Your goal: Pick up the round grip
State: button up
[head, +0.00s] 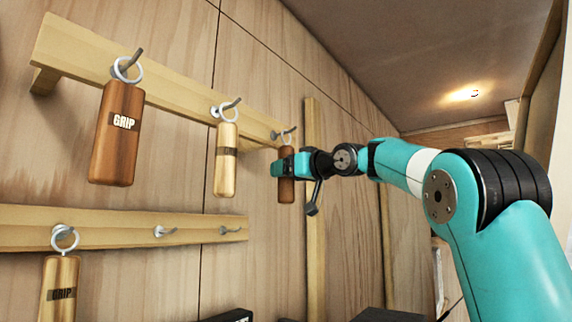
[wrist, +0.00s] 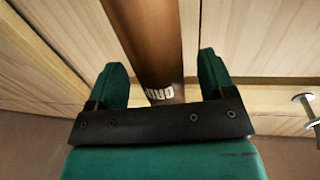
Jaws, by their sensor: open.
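A dark brown wooden grip (head: 287,188) hangs by a ring from the right-hand peg of the upper rail. In the wrist view my gripper (wrist: 163,80) is open, one finger on each side of the grip, with visible gaps to both. The grip's far end is outside the wrist view.
A larger-looking brown grip (head: 115,150) and a pale grip (head: 225,165) hang on the upper rail (head: 75,50). Another pale grip (head: 60,290) hangs on the lower rail (head: 110,225), beside two empty pegs. A peg (wrist: 305,108) shows at right in the wrist view.

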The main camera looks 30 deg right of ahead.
jog(key=shift+w+a, duration=0.1)
jog(key=shift+w, duration=0.5)
jog(key=c, duration=1.1)
jog(key=shift+o, duration=0.2)
jog(key=shift+s, duration=0.1)
jog(key=shift+r, duration=0.15)
jog(key=shift+r+b, duration=0.3)
jog(key=shift+r, duration=0.2)
jog(key=s+d+b, duration=0.1)
jog(key=s+b, duration=0.1)
jog(key=s, duration=0.4)
jog(key=s+d+b, duration=0.1)
jog(key=s+b, duration=0.1)
jog(key=s, duration=0.3)
jog(key=s+d+b, duration=0.1)
jog(key=s+b, duration=0.1)
jog(key=s, duration=0.4)
jog(key=shift+s+d, duration=0.2)
jog(key=shift+s, duration=0.15)
